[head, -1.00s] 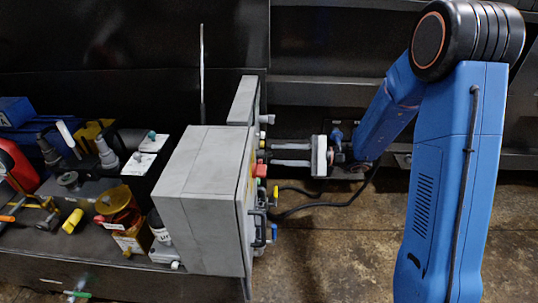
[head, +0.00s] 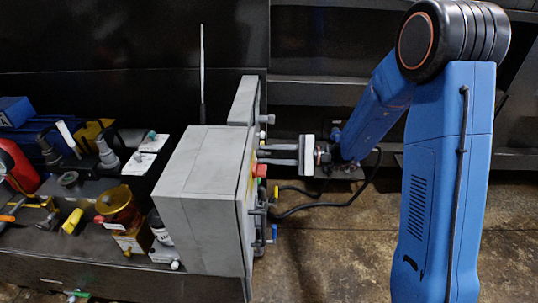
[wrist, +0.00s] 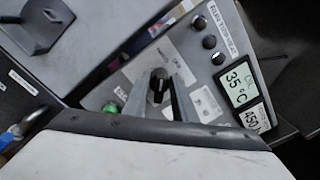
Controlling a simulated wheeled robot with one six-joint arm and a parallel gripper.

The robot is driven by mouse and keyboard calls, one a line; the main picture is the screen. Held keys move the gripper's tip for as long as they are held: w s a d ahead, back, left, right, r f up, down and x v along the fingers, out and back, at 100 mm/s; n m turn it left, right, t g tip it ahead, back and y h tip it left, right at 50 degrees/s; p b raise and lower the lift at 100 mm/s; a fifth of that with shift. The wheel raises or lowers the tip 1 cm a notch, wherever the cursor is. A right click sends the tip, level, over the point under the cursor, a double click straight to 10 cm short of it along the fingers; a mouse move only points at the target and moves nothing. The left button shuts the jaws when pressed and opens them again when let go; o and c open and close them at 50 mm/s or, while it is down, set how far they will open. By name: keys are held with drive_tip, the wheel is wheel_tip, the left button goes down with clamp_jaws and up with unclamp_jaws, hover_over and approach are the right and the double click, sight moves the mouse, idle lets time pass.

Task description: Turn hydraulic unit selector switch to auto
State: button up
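The selector switch (wrist: 158,87) is a black knob on a light label plate on the panel face in the wrist view. My gripper (wrist: 157,84) is open, with one finger on each side of the knob. A gap shows between the knob and the fingers, and I cannot tell how deep the tips reach around it. In the head view my gripper (head: 261,156) points left, its tips at the front of the grey control box (head: 200,190). The switch is hidden in the head view. The switch's lettering is too small to read.
A green button (wrist: 110,108) and a display reading 35 °C (wrist: 241,84) flank the switch. A red knob (head: 260,170) and a blue-handled valve (head: 274,233) stick out from the box side. A black cable (head: 310,208) hangs below my gripper.

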drive_tip(key=shift+m, duration=0.4)
drive_tip(key=m, duration=0.4)
drive_tip(key=shift+m, duration=0.3)
drive_tip(key=m, duration=0.5)
drive_tip(key=shift+w, duration=0.15)
drive_tip(key=m, duration=0.4)
drive_tip(key=shift+w+m, duration=0.1)
drive_tip(key=shift+m, duration=1.7)
drive_tip(key=o, duration=0.7)
drive_tip(key=shift+d, duration=0.1)
